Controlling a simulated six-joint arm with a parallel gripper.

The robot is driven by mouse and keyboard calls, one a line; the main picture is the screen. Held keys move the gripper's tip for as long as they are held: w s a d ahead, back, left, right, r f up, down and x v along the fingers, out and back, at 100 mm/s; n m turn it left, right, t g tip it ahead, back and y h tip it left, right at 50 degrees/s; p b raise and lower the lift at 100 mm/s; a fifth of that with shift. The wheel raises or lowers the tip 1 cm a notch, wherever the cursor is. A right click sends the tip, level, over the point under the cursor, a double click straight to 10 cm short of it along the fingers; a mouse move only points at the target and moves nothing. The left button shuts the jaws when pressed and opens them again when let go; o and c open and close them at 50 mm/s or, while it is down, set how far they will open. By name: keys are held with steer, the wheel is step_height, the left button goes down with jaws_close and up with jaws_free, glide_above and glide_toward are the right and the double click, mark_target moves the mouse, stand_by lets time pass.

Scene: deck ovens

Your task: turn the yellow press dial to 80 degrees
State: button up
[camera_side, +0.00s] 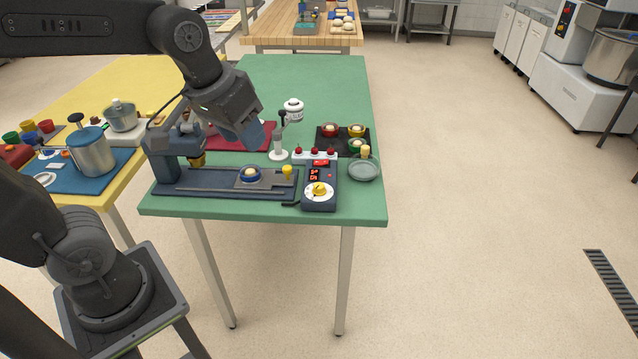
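The dial's exact angle cannot be told. My gripper (250,138) hangs above the table, up and to the left of the dial, apart from it and pointing down. Its fingertips are small and blurred together, so its opening cannot be told.
A dark blue press (178,160) with a long base stands left of the box. A yellow-topped knob (287,171) and a white-based stand (279,155) are close by. Red buttons (314,152) line a white strip behind the box. A glass dish (364,170) lies to the right.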

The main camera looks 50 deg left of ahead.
steer(key=o, duration=0.4)
steer(key=w+a+f+n, duration=0.1)
steer(key=w, duration=0.3)
steer(key=w+a+f+n+g, duration=0.1)
steer(key=w, duration=0.3)
steer(key=w+f+n+g, duration=0.1)
steer(key=w, duration=0.3)
steer(key=shift+w+a+f+n, duration=0.15)
steer(key=shift+a+f+n, duration=0.1)
steer(key=shift+a+n, duration=0.15)
steer(key=shift+c, duration=0.2)
steer(key=n+g, duration=0.2)
steer(key=n, duration=0.1)
glide_above(319, 185)
step_height(319, 185, down, 9)
step_height(319, 185, down, 13)
steer(key=shift+f, duration=0.1)
steer(key=c, duration=0.9)
